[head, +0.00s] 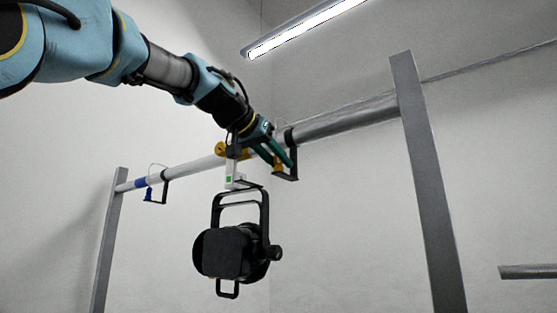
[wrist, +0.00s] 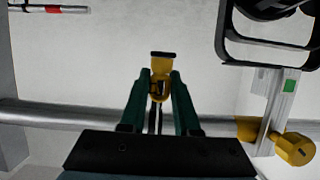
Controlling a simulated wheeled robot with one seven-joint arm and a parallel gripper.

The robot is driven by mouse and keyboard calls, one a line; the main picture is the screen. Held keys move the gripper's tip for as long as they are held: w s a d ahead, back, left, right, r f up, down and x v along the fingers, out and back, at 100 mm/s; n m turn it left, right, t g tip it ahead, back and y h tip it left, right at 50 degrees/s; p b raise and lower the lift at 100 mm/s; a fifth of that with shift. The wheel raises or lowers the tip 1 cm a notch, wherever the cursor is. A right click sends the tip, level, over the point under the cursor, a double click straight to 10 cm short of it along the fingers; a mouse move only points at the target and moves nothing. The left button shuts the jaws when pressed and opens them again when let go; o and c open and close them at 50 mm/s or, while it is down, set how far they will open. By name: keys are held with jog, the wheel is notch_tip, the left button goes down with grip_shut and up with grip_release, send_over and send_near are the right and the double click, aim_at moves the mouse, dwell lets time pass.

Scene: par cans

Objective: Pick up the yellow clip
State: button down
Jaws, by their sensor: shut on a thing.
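The yellow clip (wrist: 161,66) sits between the green fingers of my gripper (wrist: 160,78) in the wrist view, with a black piece at its far end. The fingers are shut on its yellow part. In the head view my gripper (head: 272,152) reaches down at the grey bar, and the clip's yellow part (head: 278,171) shows at the fingertips beside a black bracket. The clip is close to the bar; whether it is still hooked on it I cannot tell. The fingers partly hide it.
A black par can (head: 232,252) hangs below the bar (head: 350,118) from a yellow clamp (head: 220,148), close left of my gripper. A blue clip (head: 148,194) hangs farther left. Grey posts (head: 428,185) hold the bar. A lamp (head: 300,28) is overhead.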

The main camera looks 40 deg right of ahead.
jog(key=shift+r, duration=0.15)
notch_tip(320, 180, up, 18)
jog(key=p, duration=0.8)
jog(key=shift+f, duration=0.2)
jog(key=shift+f, duration=0.35)
jog(key=shift+f+b, duration=6.55)
jog(key=shift+f, duration=0.35)
